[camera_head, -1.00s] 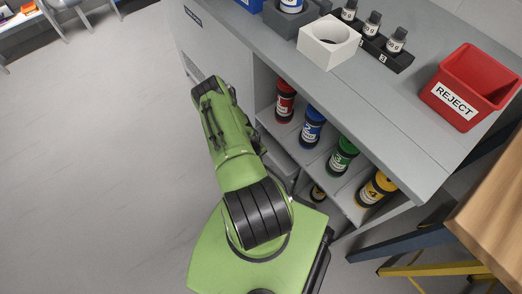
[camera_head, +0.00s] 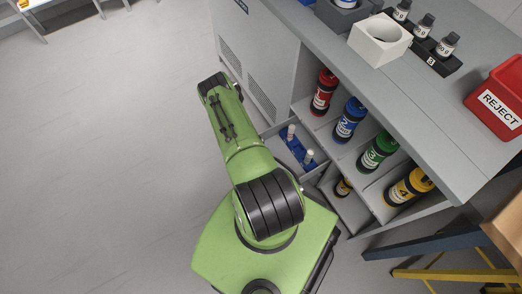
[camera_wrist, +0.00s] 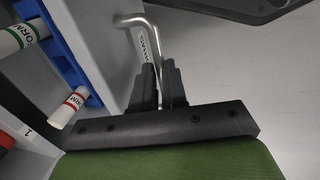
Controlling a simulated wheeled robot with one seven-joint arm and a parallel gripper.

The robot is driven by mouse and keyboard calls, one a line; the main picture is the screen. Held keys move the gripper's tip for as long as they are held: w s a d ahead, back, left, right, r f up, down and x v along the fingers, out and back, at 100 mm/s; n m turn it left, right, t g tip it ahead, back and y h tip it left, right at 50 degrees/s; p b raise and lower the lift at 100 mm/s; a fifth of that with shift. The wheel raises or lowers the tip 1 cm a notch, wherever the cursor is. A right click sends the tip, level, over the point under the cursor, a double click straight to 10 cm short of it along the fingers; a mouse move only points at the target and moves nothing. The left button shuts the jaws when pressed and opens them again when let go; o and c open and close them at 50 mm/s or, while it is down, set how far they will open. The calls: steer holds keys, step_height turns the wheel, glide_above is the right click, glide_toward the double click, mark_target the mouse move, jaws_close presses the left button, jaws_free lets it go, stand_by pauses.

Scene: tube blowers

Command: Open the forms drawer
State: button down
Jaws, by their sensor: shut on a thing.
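The forms drawer (camera_head: 314,174) is a grey drawer low in the bench, pulled partly out. In the head view its inside shows beside my arm, with a blue rack (camera_head: 293,150) holding white rolled forms. In the wrist view the silver bar handle (camera_wrist: 139,21) stands off the drawer front, beside a partly readable label. My gripper (camera_wrist: 160,88) has its black fingers shut on the handle. The blue rack (camera_wrist: 66,52) and rolled forms with green and red bands (camera_wrist: 70,108) show at left. In the head view my arm hides the gripper and handle.
The shelf right of the drawer holds red (camera_head: 324,92), blue (camera_head: 349,120), green (camera_head: 377,152) and yellow (camera_head: 409,187) canisters. Floor at left is clear (camera_head: 110,150).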

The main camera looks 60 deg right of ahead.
steer(key=shift+w+a, duration=0.15)
steer(key=c, duration=1.2)
jaws_free()
steer(key=shift+o, duration=0.2)
steer(key=shift+r, duration=0.1)
step_height(320, 180, up, 15)
steer(key=w+a+p, duration=0.1)
steer(key=a+p, duration=0.1)
steer(key=p, duration=0.3)
steer(key=shift+a+r+p, duration=0.15)
steer(key=shift+a+p, duration=0.15)
steer(key=shift+p, duration=0.05)
steer(key=shift+w, duration=0.15)
